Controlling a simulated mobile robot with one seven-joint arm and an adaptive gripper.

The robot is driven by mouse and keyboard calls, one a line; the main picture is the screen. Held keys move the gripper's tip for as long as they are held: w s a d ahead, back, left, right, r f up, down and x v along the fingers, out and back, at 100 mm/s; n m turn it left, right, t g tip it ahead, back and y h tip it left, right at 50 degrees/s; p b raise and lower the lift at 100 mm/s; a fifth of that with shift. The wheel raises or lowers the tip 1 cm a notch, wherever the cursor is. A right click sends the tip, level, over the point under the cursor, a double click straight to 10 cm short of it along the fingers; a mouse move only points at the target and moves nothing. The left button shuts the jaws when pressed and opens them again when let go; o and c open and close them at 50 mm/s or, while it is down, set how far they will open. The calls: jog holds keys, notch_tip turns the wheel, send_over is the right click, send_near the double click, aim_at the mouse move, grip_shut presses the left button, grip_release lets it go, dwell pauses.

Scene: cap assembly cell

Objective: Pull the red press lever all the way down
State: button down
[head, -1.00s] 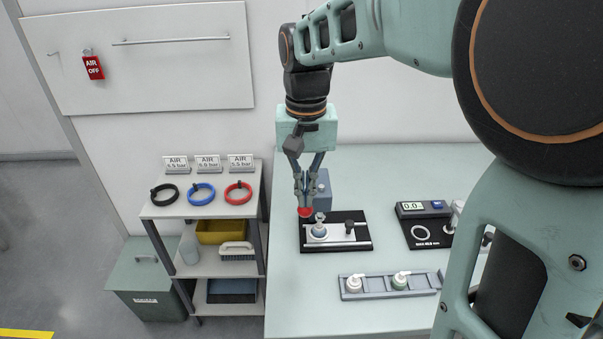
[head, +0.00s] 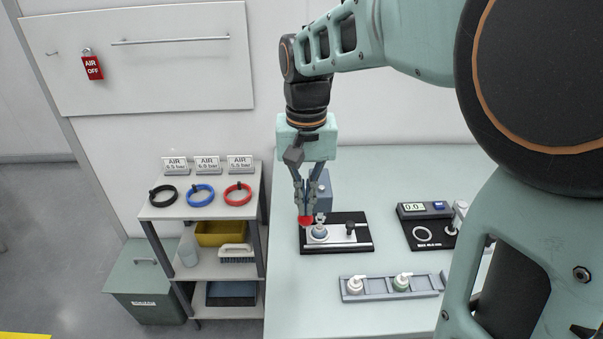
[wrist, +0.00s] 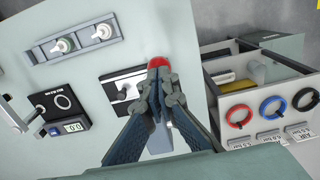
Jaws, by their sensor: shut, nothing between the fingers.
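The red press lever shows as a red knob (head: 305,220) at the left side of the press, low near its black base plate (head: 362,244). The grey-blue press body (head: 324,188) stands behind it. My gripper (head: 309,208) is shut and empty, with its fingertips right over the knob and seemingly touching it from above. In the wrist view the red knob (wrist: 158,62) shows just beyond my fingertips (wrist: 160,75), which hide part of it. The lever's arm is mostly hidden. A small pump-top piece (head: 319,231) sits in the press beside the knob.
A grey rack (head: 378,294) with two pump bottles lies in front of the press. A black gauge unit with a display (head: 413,207) stands to the right. A shelf with coloured rings (head: 201,194) stands left of the table. The table's front left is clear.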

jog(key=shift+f, duration=0.1)
jog(key=shift+s+f+b, duration=0.25)
jog(key=shift+f+b, duration=0.3)
jog(key=shift+f, duration=0.15)
jog(key=shift+f+b, duration=0.45)
jog(key=shift+f, duration=0.25)
jog(key=shift+s, duration=0.1)
